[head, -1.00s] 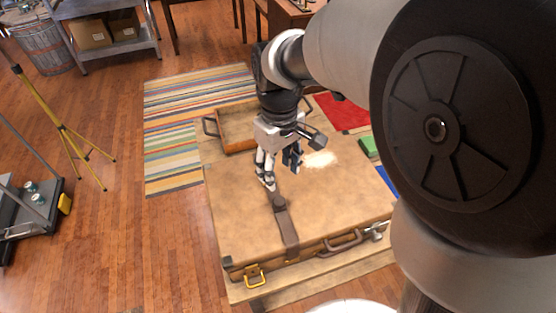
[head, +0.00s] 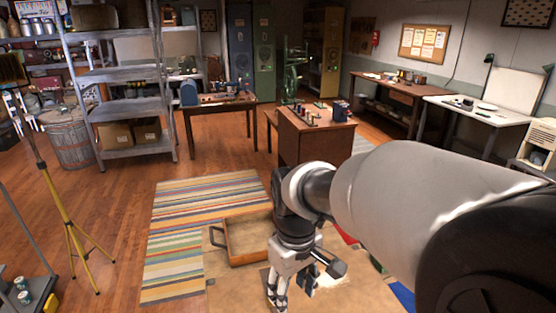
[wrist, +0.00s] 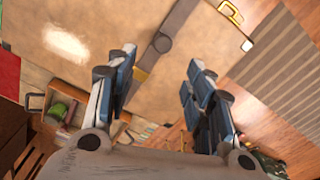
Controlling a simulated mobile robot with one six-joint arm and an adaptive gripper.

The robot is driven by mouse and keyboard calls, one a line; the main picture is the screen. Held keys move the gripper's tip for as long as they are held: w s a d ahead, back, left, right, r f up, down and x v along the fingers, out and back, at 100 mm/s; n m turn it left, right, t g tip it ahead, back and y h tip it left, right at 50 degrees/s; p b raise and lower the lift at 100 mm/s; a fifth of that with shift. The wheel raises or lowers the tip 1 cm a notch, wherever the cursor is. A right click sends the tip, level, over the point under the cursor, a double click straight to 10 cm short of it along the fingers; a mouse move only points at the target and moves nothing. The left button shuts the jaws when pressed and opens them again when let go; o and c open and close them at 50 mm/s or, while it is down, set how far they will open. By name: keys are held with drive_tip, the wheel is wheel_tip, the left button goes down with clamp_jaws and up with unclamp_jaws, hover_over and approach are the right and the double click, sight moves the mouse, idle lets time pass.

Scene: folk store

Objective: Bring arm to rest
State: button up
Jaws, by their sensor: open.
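My gripper (head: 291,300) hangs down over a tan suitcase-like case (head: 248,297) in the lower middle of the head view. In the wrist view my gripper (wrist: 158,75) is open, its two fingers apart with nothing between them. The tan case (wrist: 110,28) fills the upper part of the wrist view, with a brown strap (wrist: 175,30) across it and a brass latch near the top. Most of the case lies below the head view's lower edge. My arm reaches in from the right.
A wooden tray (head: 247,255) lies behind the case. A striped rug (head: 185,225) spreads on the wooden floor. A wooden cabinet (head: 315,145) stands beyond. A yellow tripod (head: 68,215) and metal shelving (head: 120,105) are at left. Open floor lies between.

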drive_tip(key=s+d+r+m+t, duration=0.2)
drive_tip(key=s+d, duration=0.3)
drive_tip(key=s, duration=0.3)
drive_tip(key=s+d+r+m+t, duration=0.2)
drive_tip(key=s+d+m, duration=0.3)
drive_tip(key=s, duration=0.4)
drive_tip(key=shift+d+r, duration=0.45)
drive_tip(key=shift+r, duration=0.45)
